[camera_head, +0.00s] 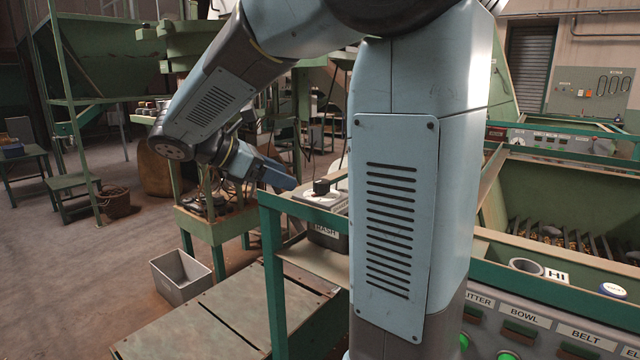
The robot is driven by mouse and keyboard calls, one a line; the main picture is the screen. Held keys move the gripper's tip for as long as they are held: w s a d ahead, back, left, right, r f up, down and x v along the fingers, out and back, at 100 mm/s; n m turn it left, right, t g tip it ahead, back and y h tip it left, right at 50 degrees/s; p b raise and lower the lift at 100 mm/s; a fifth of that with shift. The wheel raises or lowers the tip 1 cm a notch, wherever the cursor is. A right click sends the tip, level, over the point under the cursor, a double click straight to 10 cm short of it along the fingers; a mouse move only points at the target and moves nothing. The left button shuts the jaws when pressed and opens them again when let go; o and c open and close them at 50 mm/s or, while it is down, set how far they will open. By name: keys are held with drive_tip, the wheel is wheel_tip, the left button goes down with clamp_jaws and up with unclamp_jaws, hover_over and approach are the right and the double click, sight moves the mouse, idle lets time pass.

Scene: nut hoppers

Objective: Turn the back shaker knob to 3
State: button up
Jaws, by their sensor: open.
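My arm stretches from the centre of the picture to the upper left and bends down at its far end. A back control panel (545,141) with several dials and a red part stands at the right, far from my gripper. A front control panel (545,325) at the lower right has labels reading BOWL and BELT; its left part is hidden by my arm.
A green hopper (560,200) is at the right. A grey open box (181,277) lies on the floor at the left. Free floor lies at the far left.

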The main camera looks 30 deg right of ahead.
sight(321, 181)
drive_tip(key=shift+n+h, duration=0.7)
drive_tip(key=x, duration=0.4)
drive_tip(key=w+x, duration=0.1)
drive_tip(key=x, duration=0.3)
drive_tip(key=w+x, duration=0.1)
drive_tip(key=x, duration=0.3)
drive_tip(key=shift+w+d+r, duration=0.1)
drive_tip(key=shift+d, duration=0.25)
drive_tip(key=c, duration=0.9)
drive_tip(key=shift+a, duration=0.3)
drive_tip(key=shift+c, duration=0.3)
drive_tip(key=shift+d, duration=0.15)
drive_tip(key=shift+c, duration=0.2)
drive_tip(key=shift+d, duration=0.25)
